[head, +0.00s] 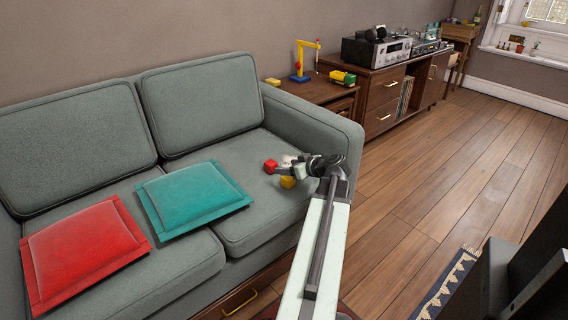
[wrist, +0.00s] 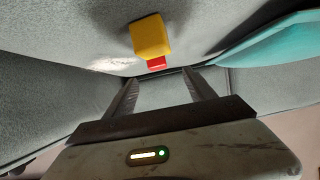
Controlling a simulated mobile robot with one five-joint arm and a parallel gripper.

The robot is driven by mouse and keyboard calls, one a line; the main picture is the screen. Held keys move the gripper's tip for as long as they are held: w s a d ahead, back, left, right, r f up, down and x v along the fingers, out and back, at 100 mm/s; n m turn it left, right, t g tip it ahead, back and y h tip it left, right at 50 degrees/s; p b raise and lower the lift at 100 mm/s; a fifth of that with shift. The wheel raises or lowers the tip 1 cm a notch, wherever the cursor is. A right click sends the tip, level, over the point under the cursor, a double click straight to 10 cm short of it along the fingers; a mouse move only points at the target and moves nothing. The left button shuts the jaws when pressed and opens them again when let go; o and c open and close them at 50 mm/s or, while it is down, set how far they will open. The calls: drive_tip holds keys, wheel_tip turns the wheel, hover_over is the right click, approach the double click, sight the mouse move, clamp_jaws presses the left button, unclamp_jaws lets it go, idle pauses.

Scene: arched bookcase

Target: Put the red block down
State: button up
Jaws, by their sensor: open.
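The small red block (head: 270,166) is at the right end of the grey sofa seat, just left of my gripper (head: 284,163) in the head view. A yellow block (head: 288,182) sits on the seat just below my gripper there. In the wrist view the red block (wrist: 156,65) shows just past my gripper's fingertips (wrist: 160,76), centred between them. The yellow block (wrist: 151,36) is beside it and hides part of it. My gripper's two fingers are apart, with nothing clasped between them. Whether the red block touches the yellow one is unclear.
A teal cushion (head: 192,199) and a red cushion (head: 83,252) lie on the seat to the left. The sofa's padded arm (head: 318,121) rises behind my gripper. A side table (head: 308,90) with toys stands beyond it. Bare seat surrounds the blocks.

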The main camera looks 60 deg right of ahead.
sight(272, 163)
drive_tip(key=w+d+r+g+y+p, duration=0.25)
drive_tip(key=w+g+p, duration=0.35)
drive_tip(key=p, duration=0.4)
drive_tip(key=shift+g, duration=0.8)
drive_tip(key=b+x, duration=0.4)
drive_tip(key=x, duration=0.1)
drive_tip(key=w+b+x, duration=0.1)
drive_tip(key=b+x, duration=0.1)
drive_tip(key=x, duration=0.1)
drive_tip(key=shift+d, duration=0.3)
drive_tip(key=shift+r, duration=0.2)
clamp_jaws()
